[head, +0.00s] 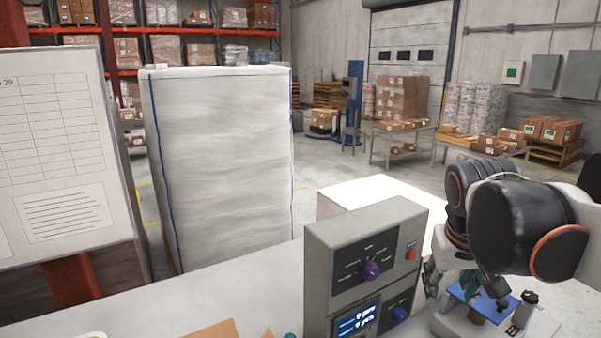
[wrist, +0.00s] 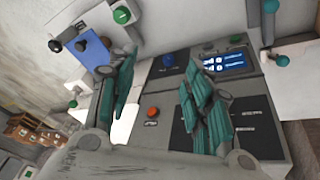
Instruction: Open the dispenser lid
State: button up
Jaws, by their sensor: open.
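No part is clearly marked as the dispenser lid. A blue plate (head: 482,297) with a dark knob sits on a pale stand at the lower right in the head view. It also shows in the wrist view (wrist: 93,54), at the upper left beyond my left finger. My gripper (wrist: 162,90) is open and empty, its teal fingers spread over the grey control box. In the head view my black arm joints hide most of it; only bits of teal show by the blue plate. I cannot tell whether it touches anything.
The grey control box (head: 340,255) has a purple knob (head: 369,270), an orange button (head: 411,254) and a lit screen (head: 358,319). A white box stands behind it. A tall wrapped block (head: 220,160) and a paper board (head: 60,150) stand left. The pale bench (head: 220,290) has bare room.

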jog(key=s+a+f+t+b, duration=0.1)
jog(key=s+a+f, duration=0.1)
jog(key=s+f, duration=0.1)
jog(key=s+a+f+n+t+y, duration=0.1)
jog(key=s+a+f, duration=0.2)
jog(key=s+a+f+t+y+b, duration=0.1)
jog(key=s+a+f, duration=0.1)
jog(key=s+f, duration=0.1)
jog(key=shift+s+a+f+t+b, duration=0.15)
jog(key=shift+s+f+t+b, duration=0.1)
jog(key=shift+s+t+b, duration=0.15)
jog(key=shift+r, duration=0.1)
